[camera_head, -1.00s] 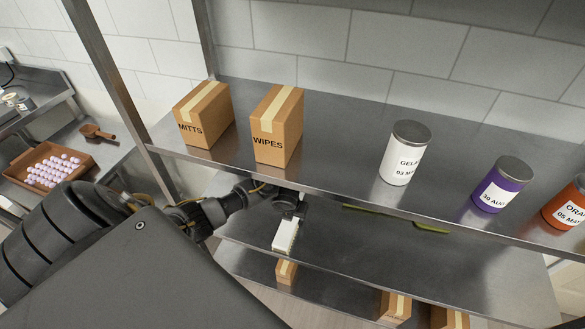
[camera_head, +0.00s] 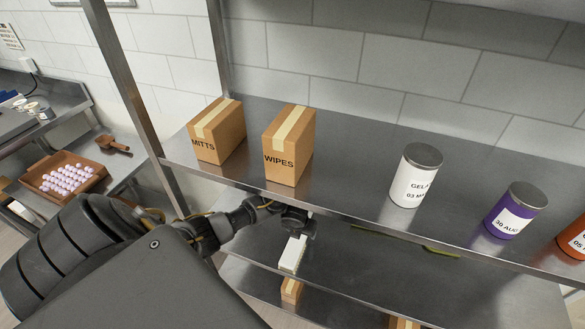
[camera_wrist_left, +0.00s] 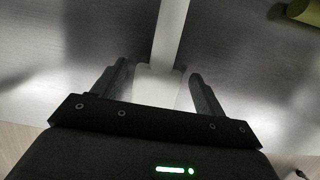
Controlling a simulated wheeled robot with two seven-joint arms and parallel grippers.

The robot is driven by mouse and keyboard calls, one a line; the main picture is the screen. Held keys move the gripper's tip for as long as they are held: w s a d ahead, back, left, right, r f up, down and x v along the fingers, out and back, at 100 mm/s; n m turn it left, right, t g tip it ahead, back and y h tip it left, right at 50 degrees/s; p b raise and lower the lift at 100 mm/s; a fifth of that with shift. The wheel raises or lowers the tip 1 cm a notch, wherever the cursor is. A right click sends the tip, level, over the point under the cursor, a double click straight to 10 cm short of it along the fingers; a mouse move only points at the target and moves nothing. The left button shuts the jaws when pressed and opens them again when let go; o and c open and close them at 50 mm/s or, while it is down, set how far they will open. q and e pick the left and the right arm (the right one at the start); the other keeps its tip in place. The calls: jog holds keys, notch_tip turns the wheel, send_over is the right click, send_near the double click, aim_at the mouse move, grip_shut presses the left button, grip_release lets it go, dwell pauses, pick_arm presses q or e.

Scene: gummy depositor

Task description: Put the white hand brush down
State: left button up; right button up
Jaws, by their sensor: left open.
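The white hand brush (camera_head: 292,254) is on the steel shelf below the top one, just under my left gripper (camera_head: 298,232). In the left wrist view the white brush (camera_wrist_left: 171,38) points away from me, and its near, wider part runs between the fingers. My left gripper (camera_wrist_left: 160,78) is open, with one finger on each side of the brush and visible gaps to it. The brush appears to rest on the shelf surface. My right gripper is not in view.
Boxes marked MITTS (camera_head: 217,132) and WIPES (camera_head: 289,146) and several cans, such as a purple one (camera_head: 516,211), stand on the upper shelf (camera_head: 345,170). Its front edge is close to my left wrist. A yellow-green object (camera_head: 441,252) lies farther right on the brush's shelf.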

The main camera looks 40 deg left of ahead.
pick_arm(q)
jog(key=p+v, duration=0.1)
jog(key=v, duration=0.3)
jog(key=shift+a+r, duration=0.1)
jog(key=shift+r, duration=0.1)
send_near(288, 261)
jog(key=x, duration=0.5)
jog(key=shift+w+a, duration=0.1)
jog(key=shift+w, duration=0.2)
jog(key=shift+s, duration=0.3)
